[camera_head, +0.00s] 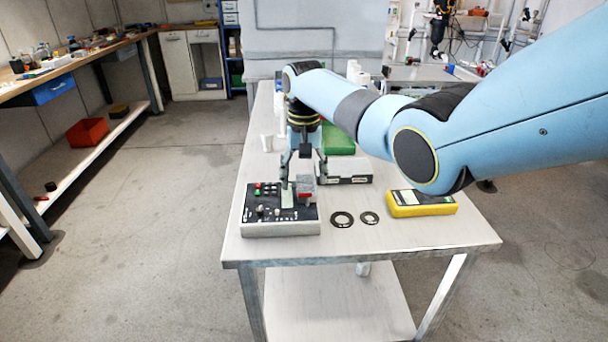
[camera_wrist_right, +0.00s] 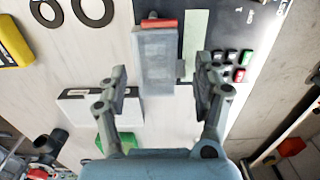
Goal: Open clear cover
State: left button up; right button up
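A control box (camera_head: 282,229) with a black top panel stands near the left front edge of the table. A small greyish block with a red part, which looks like the clear cover (camera_head: 306,188), stands at the panel's right side. In the right wrist view the cover (camera_wrist_right: 157,60) is a pale grey box with a red strip at its upper end; I cannot tell if it is raised. My right gripper (camera_head: 304,178) points down over it, open. In the right wrist view its fingers (camera_wrist_right: 161,75) are on either side of the cover, apart from it. My left gripper is not in view.
The white table (camera_head: 440,232) also holds a yellow meter (camera_head: 421,209), two black rings (camera_head: 342,219), a black-and-white box (camera_head: 350,180) and a green item (camera_head: 338,140). Buttons and knobs crowd the panel. My right arm spans the table's right side.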

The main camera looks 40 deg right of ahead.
jog(key=c, duration=0.9)
jog(key=shift+s+d+r+t+y+p, duration=0.2)
jog(key=shift+d+r+t+y+p, duration=0.15)
jog(key=shift+y+p, duration=0.6)
jog(key=shift+s+d+r+t+y+p, duration=0.1)
jog(key=shift+d+r+t+y+p, duration=0.1)
jog(key=shift+t+y+p, duration=0.45)
jog(key=shift+s+d+t+y+p, duration=0.2)
jog(key=shift+t+y+p, duration=0.1)
jog(key=shift+y, duration=0.2)
jog(key=shift+d+f+t+y+b, duration=0.15)
jog(key=shift+d+t+y+b, duration=0.15)
jog(key=shift+t+y+b, duration=0.35)
jog(key=t+y+b, duration=0.1)
jog(key=y+b, duration=0.1)
jog(key=b, duration=0.2)
jog(key=s+d+t+y+b, duration=0.1)
jog(key=t+y+b, duration=0.1)
jog(key=b, duration=0.3)
jog(key=d+f+t+y+b, duration=0.1)
jog(key=y+b, duration=0.3)
jog(key=b, duration=0.1)
jog(key=shift+s+d+t, duration=0.1)
jog(key=shift+s+t, duration=0.15)
jog(key=shift+s, duration=0.1)
jog(key=shift+s+d+r+t+y+b, duration=0.15)
jog(key=shift+t+y+b, duration=0.4)
jog(key=shift+b, duration=0.65)
jog(key=shift+g, duration=0.25)
